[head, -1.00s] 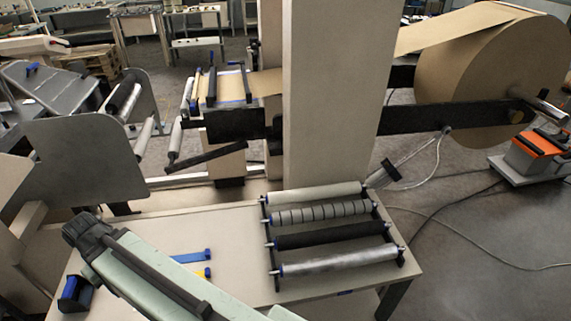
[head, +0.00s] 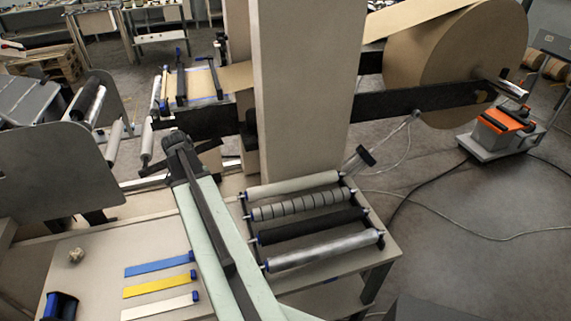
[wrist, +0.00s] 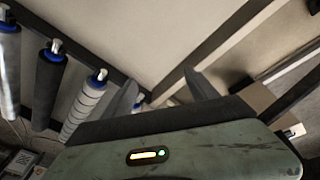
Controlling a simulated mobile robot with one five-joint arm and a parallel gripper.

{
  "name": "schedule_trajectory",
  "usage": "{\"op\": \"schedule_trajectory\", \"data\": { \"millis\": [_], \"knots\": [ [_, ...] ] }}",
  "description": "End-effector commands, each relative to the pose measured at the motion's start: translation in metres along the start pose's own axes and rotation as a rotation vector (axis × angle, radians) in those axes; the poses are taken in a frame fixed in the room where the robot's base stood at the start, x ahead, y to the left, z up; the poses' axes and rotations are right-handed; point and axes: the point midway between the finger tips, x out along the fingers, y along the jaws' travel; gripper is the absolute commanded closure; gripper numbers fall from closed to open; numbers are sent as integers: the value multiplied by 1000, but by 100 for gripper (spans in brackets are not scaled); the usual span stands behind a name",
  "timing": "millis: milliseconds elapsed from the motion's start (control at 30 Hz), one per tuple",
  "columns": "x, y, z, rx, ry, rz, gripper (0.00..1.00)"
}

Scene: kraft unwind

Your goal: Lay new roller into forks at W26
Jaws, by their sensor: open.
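Several rollers lie side by side on a black rack on the table: a cream one (head: 293,185), a grey one with dark bands (head: 302,204), a black one (head: 312,226) and a silver one (head: 325,250). In the wrist view the silver (wrist: 8,75), black (wrist: 47,88) and banded (wrist: 84,112) rollers show at left, with blue collars and metal pins. My gripper (head: 177,140) is beyond the rack's left side, near the machine's black side beam (head: 195,122). In the wrist view its fingers (wrist: 165,95) are apart with nothing between them. I cannot read a W26 mark or pick out its forks.
A pale column (head: 300,90) rises behind the rack. Blue, yellow and white strips (head: 160,285) and a blue holder (head: 60,305) lie on the table's left. A large kraft roll (head: 455,65) hangs at right. A grey side plate (head: 60,170) stands at left.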

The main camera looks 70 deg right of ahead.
Motion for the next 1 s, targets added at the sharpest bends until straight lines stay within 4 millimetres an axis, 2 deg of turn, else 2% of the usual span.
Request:
{"op": "schedule_trajectory", "data": {
  "millis": [33, 100, 200, 300, 400, 533, 767, 1000],
  "knots": [
    [6, 30, -46, 152, 9, 22, 33],
    [15, 75, -94, 351, 25, 50, 33],
    [25, 137, -146, 596, 47, 85, 33],
    [32, 186, -180, 774, 66, 111, 33],
    [37, 218, -198, 880, 80, 126, 33],
    [39, 232, -205, 931, 86, 133, 33],
    [44, 232, -204, 931, 86, 133, 33],
    [70, 235, -204, 931, 86, 133, 33]
  ]
}}
